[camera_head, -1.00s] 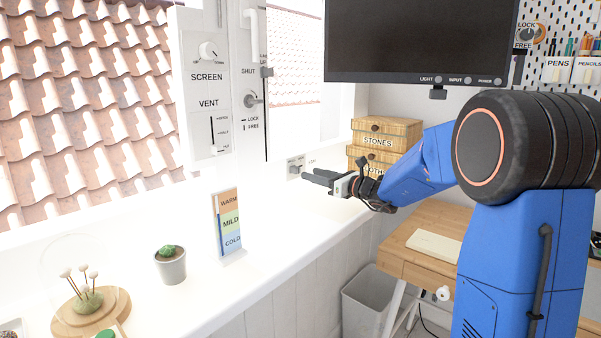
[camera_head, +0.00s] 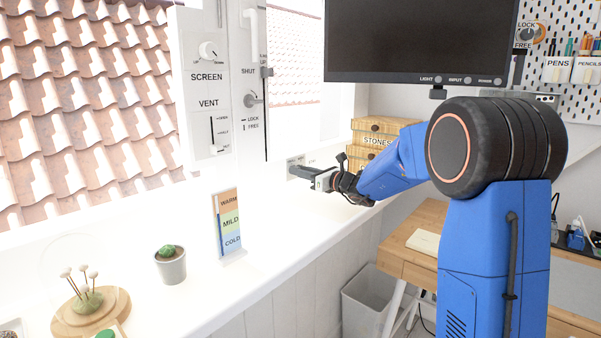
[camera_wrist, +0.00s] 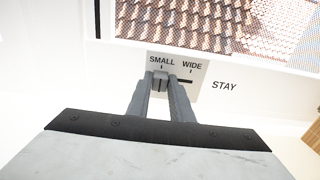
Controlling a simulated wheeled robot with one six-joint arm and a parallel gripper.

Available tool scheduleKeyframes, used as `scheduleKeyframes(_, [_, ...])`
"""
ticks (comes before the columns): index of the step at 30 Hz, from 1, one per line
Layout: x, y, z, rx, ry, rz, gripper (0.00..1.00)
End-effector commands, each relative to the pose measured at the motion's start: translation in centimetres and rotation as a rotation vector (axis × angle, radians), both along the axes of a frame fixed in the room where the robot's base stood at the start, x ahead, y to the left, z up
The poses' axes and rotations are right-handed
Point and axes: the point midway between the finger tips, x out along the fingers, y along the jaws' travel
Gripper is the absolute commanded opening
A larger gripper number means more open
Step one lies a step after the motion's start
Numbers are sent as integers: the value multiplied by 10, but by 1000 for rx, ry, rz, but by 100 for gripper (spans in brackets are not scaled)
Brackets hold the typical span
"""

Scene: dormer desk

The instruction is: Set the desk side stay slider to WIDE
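The stay slider is a small plate (camera_wrist: 204,70) marked SMALL and WIDE, with STAY printed to its right in the wrist view. Its grey knob (camera_wrist: 160,82) stands under SMALL, at the left end of a dark slot (camera_wrist: 185,81) that runs on under WIDE. My gripper (camera_wrist: 161,84) has one finger on each side of the knob, and the fingers look closed on it with no clear gap. In the head view my gripper (camera_head: 297,170) reaches the plate at the far end of the white sill; the fingers hide part of the plate there.
Wooden drawers (camera_head: 384,126) stand just behind my gripper, under a monitor (camera_head: 420,40). A WARM/MILD/COLD card (camera_head: 229,222), a potted cactus (camera_head: 171,266) and a wooden display base (camera_head: 115,303) stand along the sill (camera_head: 265,262). A bin (camera_head: 372,300) is below.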

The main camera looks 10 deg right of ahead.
Motion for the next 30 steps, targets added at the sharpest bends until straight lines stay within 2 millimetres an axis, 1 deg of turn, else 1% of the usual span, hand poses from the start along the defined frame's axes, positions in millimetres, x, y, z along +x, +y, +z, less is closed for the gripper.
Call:
scheduleKeyframes(5, [0,0,0,0,0,0,0])
scheduleKeyframes(8, [4,-6,0,0,0,0,0])
scheduleKeyframes(15, [28,-39,0,-1,-1,-2,0])
scheduleKeyframes(17, [31,-44,-1,0,0,-1,0])
scheduleKeyframes(25, [32,-45,0,0,0,-2,0])
scheduleKeyframes(26, [33,-45,0,0,0,-3,24])
scheduleKeyframes(27, [33,-45,0,0,0,-3,34])
scheduleKeyframes(28, [33,-45,0,0,0,-3,39])
scheduleKeyframes(30, [32,-45,0,0,0,-2,39])
